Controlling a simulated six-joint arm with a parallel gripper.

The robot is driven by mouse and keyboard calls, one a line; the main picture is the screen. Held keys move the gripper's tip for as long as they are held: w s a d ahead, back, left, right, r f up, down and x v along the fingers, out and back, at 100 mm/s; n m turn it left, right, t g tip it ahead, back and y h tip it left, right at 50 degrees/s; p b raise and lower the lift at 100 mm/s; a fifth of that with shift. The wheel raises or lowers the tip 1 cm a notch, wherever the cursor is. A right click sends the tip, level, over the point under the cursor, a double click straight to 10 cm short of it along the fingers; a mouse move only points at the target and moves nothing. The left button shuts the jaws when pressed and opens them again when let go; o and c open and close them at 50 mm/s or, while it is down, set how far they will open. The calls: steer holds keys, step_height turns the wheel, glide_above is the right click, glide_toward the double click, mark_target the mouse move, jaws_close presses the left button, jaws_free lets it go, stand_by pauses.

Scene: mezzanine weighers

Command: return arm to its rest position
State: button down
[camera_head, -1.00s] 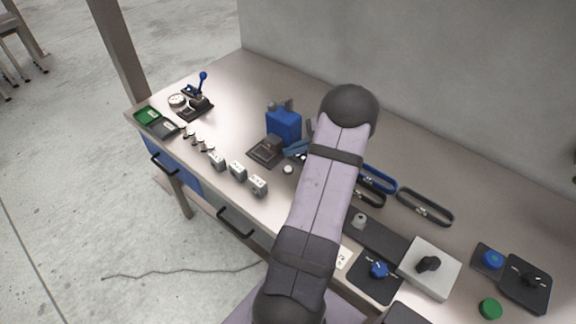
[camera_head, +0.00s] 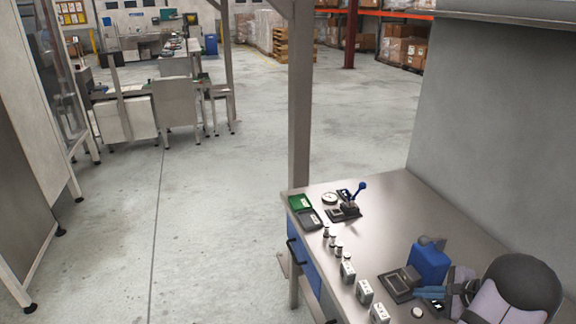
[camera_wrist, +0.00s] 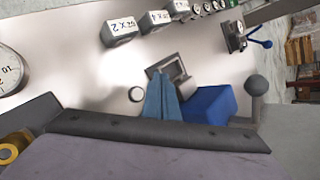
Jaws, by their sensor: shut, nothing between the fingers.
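My arm (camera_head: 512,293) enters at the lower right of the head view. My gripper (camera_head: 418,292) has blue fingers and is beside the blue box-shaped device (camera_head: 431,263) and a dark square-based device (camera_head: 397,285). In the wrist view, my gripper (camera_wrist: 157,76) points away from the camera with its fingers together and nothing between them. The blue device (camera_wrist: 210,103) is just right of the fingers, and the dark device (camera_wrist: 175,68) is beyond their tips. I cannot tell whether the fingers touch either one.
The metal bench (camera_head: 385,228) carries several grey blocks (camera_head: 364,291), small weights, a green tray (camera_head: 299,202) and a blue-handled lever device (camera_head: 350,202). A post (camera_head: 299,110) stands at its far corner, and a grey wall (camera_head: 490,140) runs along the right. Open floor (camera_head: 215,220) is left.

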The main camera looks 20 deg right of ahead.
steer(key=w+a+n+g, duration=0.1)
steer(key=a, duration=0.3)
steer(key=w+a+r+n+g+y, duration=0.1)
steer(key=a+n, duration=0.1)
steer(key=a, duration=0.2)
steer(key=w+a+r+n+g, duration=0.1)
steer(key=a+n, duration=0.1)
steer(key=a, duration=0.2)
steer(key=shift+w+a+y, duration=0.2)
steer(key=shift+y, duration=0.2)
steer(key=s+a+r+n+g+h, duration=0.1)
steer(key=s+a+n+g, duration=0.2)
steer(key=a+n, duration=0.55)
steer(key=s+a+r+n+g, duration=0.2)
steer(key=s+a+n, duration=0.15)
steer(key=a, duration=0.95)
steer(key=s+a+n+h, duration=0.3)
steer(key=s+a+n, duration=0.2)
steer(key=s+n, duration=0.25)
step_height(320, 180, down, 16)
steer(key=b, duration=1.6)
steer(key=shift+s+f+g, duration=0.15)
steer(key=shift+f+g, duration=0.1)
steer(key=shift+g, duration=0.15)
steer(key=shift+a+m, duration=0.1)
steer(key=shift+m, duration=0.15)
